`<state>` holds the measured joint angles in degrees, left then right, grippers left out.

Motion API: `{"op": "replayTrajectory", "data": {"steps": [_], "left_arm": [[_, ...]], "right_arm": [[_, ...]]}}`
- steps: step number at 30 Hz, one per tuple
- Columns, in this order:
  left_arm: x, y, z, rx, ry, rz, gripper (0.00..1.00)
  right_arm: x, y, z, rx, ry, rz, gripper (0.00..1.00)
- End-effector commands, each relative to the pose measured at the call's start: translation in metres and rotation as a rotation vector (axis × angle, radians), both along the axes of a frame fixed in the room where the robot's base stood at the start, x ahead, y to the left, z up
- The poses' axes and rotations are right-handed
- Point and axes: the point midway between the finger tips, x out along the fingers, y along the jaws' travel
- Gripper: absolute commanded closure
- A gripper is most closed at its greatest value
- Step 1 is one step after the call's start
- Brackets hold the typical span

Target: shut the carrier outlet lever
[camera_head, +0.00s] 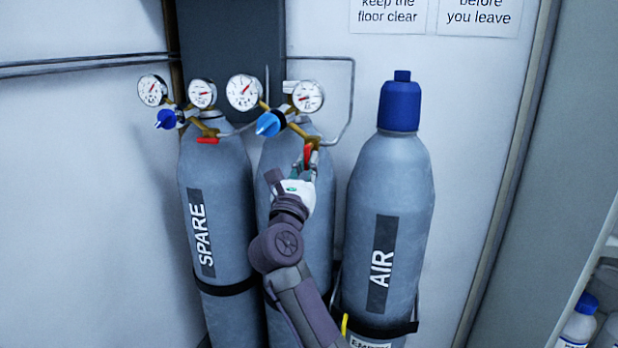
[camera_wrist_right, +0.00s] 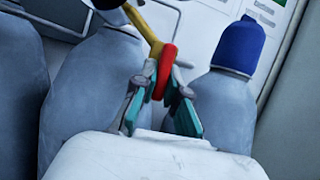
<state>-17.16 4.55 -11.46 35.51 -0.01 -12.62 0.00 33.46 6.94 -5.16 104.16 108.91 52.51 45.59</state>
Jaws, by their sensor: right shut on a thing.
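The red outlet lever (camera_head: 308,153) of the middle cylinder's regulator hangs below the brass fitting, at the right gripper. It also shows in the right wrist view (camera_wrist_right: 166,66), pointing down from the brass pipe. My right gripper (camera_head: 306,168) is shut on this lever, with a finger on each side of it (camera_wrist_right: 163,95). The middle cylinder (camera_head: 285,215) is grey, and my right arm covers its label. Its regulator has two round gauges (camera_head: 243,92) and a blue knob (camera_head: 268,124). My left gripper is not in view.
The SPARE cylinder (camera_head: 216,270) stands at the left with its own gauges and a red lever (camera_head: 208,140) lying level. The blue-capped AIR cylinder (camera_head: 388,200) stands close at the right. A thin pipe (camera_head: 351,95) runs along the wall behind. Bottles (camera_head: 580,325) sit at the lower right.

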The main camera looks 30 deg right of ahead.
Motion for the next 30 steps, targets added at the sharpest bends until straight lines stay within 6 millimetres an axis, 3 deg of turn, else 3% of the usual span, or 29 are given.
{"op": "replayTrajectory", "data": {"steps": [2,12,13,17,30], "left_arm": [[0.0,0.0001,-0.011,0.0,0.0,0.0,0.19],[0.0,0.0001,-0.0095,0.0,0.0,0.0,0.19],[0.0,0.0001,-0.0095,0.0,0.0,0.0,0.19],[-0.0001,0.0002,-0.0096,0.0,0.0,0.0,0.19],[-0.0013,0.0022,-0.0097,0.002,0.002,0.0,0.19]], "right_arm": [[0.0014,0.0022,-0.0037,0.022,-0.027,0.003,1.0],[0.0018,0.0022,-0.0005,0.034,-0.038,0.004,1.0],[0.0018,0.0022,-0.0006,0.034,-0.038,0.004,0.85],[0.0017,0.0022,-0.0005,0.034,-0.038,0.004,0.64],[-0.0046,0.011,-0.0058,0.033,-0.036,0.005,0.62]]}}
